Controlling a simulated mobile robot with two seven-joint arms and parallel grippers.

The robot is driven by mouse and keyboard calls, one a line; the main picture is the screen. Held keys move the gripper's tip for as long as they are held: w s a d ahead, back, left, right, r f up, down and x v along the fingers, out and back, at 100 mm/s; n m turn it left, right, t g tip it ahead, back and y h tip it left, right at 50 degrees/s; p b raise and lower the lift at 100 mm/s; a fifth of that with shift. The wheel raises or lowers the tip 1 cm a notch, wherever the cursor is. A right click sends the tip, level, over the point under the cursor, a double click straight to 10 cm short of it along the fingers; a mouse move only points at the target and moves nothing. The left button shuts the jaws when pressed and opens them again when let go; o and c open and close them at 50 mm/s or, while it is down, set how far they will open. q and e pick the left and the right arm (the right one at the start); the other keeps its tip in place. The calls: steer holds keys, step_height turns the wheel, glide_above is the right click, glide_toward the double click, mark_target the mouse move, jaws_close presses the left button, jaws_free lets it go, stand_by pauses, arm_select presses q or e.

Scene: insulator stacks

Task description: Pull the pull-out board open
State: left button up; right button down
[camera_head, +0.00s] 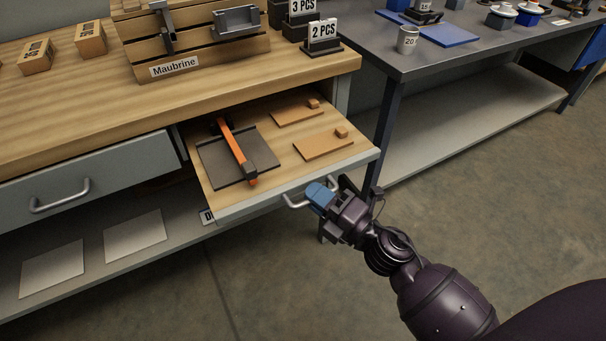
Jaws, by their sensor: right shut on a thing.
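The pull-out board (286,172) sticks out from under the wooden bench top, with its wooden surface showing. A metal handle (293,202) is on its grey front edge. My right gripper (318,194), with blue fingertips, is at the right part of this handle and shut on it. On the board lie a dark plate (215,161) with an orange-handled tool (236,149) and two flat wooden pieces (321,145) with small knobs. My left gripper is not in view.
A closed grey drawer (100,181) with its own handle is to the left. A lower shelf (60,287) with two pale sheets runs below. A dark table (440,55) with a cup (407,40) stands at the right. The floor in front is clear.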

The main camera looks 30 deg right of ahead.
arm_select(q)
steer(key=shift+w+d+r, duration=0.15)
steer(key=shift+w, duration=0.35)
arm_select(e)
steer(key=s, duration=1.1)
steer(key=shift+d, duration=0.2)
steer(key=c, duration=1.4)
jaws_free()
steer(key=shift+c, duration=0.2)
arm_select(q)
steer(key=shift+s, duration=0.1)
arm_select(e)
steer(key=shift+s, duration=0.15)
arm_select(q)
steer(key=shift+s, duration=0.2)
arm_select(e)
steer(key=v, duration=1)
steer(key=shift+s, duration=0.3)
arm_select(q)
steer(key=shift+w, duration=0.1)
arm_select(e)
steer(key=shift+d, duration=0.15)
